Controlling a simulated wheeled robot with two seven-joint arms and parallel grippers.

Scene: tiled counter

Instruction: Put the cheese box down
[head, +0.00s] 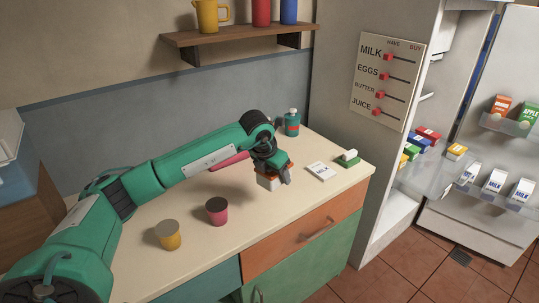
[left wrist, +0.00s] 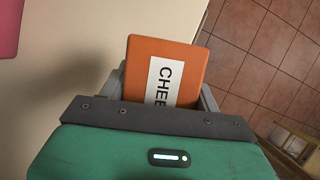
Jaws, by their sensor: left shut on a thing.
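The cheese box (left wrist: 190,66) is orange with a white label reading "CHEE" in the left wrist view, where its near end is hidden by my gripper. My left gripper (head: 272,182) is shut on it; the fingers lie along both its sides. In the head view the cheese box (head: 268,184) shows orange and white under the gripper, near the front edge of the counter (head: 300,205). I cannot tell whether it touches the counter. My right gripper is in neither view.
A white milk card (head: 321,171) and a green-and-white item (head: 348,158) lie right of the gripper. A green bottle (head: 292,123) stands behind. Pink (head: 217,211) and yellow (head: 168,235) cups stand left. The open fridge (head: 425,165) is at the right.

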